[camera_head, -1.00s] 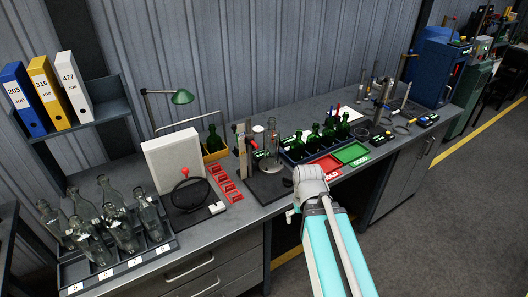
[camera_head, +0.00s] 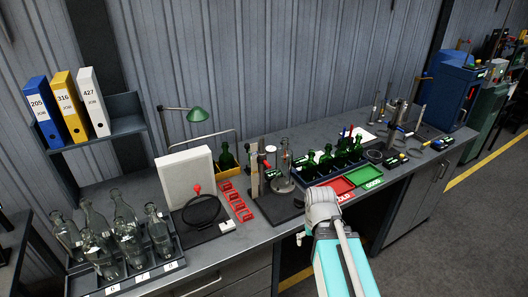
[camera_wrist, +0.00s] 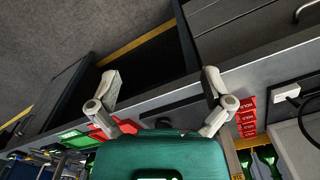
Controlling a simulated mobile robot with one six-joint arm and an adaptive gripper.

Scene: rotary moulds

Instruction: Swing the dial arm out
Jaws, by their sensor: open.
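The gauge stand (camera_head: 255,172) stands upright on a dark base plate on the bench, left of the green bottles. Small parts with a red spot (camera_head: 268,148) and a lit display (camera_head: 270,172) show on it; which part is the dial arm is too small to tell. A clear bottle (camera_head: 285,158) stands just right of the column. My gripper (camera_wrist: 161,84) is open and empty in the wrist view, its fingers spread over the bench's front edge. In the head view my arm's pale joint hides the gripper. The gripper is apart from the stand.
A red tray (camera_head: 337,185) and a green GOOD tray (camera_head: 369,175) lie right of the stand, before a crate of green bottles (camera_head: 318,163). Red blocks (camera_head: 236,206) lie to its left. A rack of clear bottles (camera_head: 172,266) stands front left. The floor at right is clear.

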